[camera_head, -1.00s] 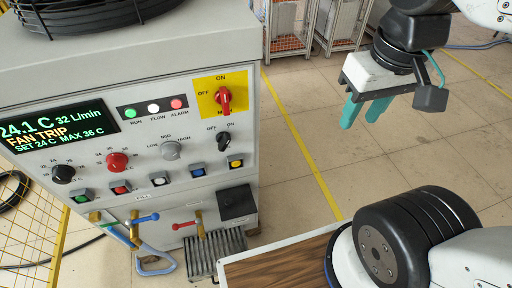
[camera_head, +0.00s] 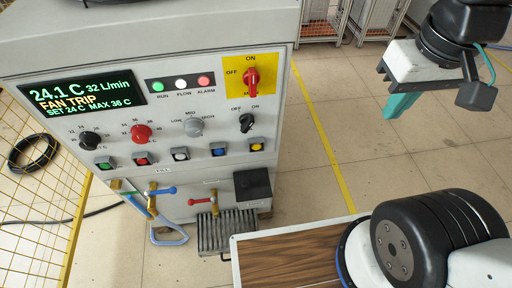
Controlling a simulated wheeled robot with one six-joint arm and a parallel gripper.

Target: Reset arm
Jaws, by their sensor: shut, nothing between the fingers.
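My gripper (camera_head: 400,103) hangs at the upper right, below the dark wrist and its white mount. Its teal fingers are together and hold nothing. It is well clear of the machine, to the right of its control panel, with bare floor behind it. The grey control cabinet (camera_head: 180,174) fills the left half. Its display (camera_head: 82,96) reads 24.1 C, 32 L/min and FAN TRIP. The red main switch (camera_head: 251,79) sits on a yellow plate at the panel's upper right. Black, red and grey knobs and a row of coloured buttons lie below.
Red and blue valve handles (camera_head: 203,201) and a slotted grille (camera_head: 228,231) jut from the cabinet's base. A wood-topped surface (camera_head: 290,258) is at the bottom. A yellow mesh fence (camera_head: 40,215) stands at left, and wire racks (camera_head: 375,18) at the back. The tiled floor at right is open.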

